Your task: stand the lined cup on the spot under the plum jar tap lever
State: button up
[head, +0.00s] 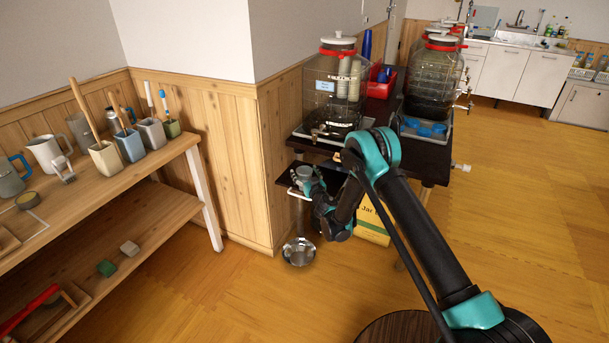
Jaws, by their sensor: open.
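A small grey cup (305,173) stands on a dark shelf (285,179) below the nearer glass jar (322,98). Lines on the cup are too small to make out. My gripper (309,184) is open right at this cup, its fingers beside it; I cannot tell whether they touch. The nearer jar has a red band, a white lid and a small label that I cannot read. Its tap (316,133) is low on its front, above the shelf. I cannot tell which jar is the plum one. Any marked spot is hidden or too small to see.
More jars (435,75) with taps stand behind on the dark table. A metal bowl (299,251) is on the floor below the shelf. A wooden bench (95,185) with mugs and brush holders stands at left. The floor at right is open.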

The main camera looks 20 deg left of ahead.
notch_tip(320, 180, up, 6)
dwell(1.5)
jog(key=shift+r, duration=0.1)
notch_tip(320, 180, up, 10)
jog(key=w+d+r+m+t+h, duration=0.1)
jog(key=w+d+r+m+h, duration=0.2)
jog(key=d, duration=0.9)
jog(key=s+d+r+m+g+h, duration=0.1)
jog(key=s+d+r+m+h, duration=0.2)
jog(key=d, duration=1.1)
jog(key=s+d+r+g+h, duration=0.1)
jog(key=s+d+h, duration=0.3)
jog(key=d, duration=0.9)
jog(key=s+d+f+m+g+h, duration=0.2)
jog(key=s+d+f+g, duration=0.15)
jog(key=s+d, duration=1.25)
jog(key=s+d+f+g, duration=0.1)
jog(key=s+f+g, duration=0.1)
jog(key=s, duration=0.8)
jog(key=s+d+f+g, duration=0.2)
jog(key=s+f+g, duration=0.1)
jog(key=s, duration=0.7)
jog(key=shift+d+f, duration=0.3)
jog(key=shift+f, duration=0.3)
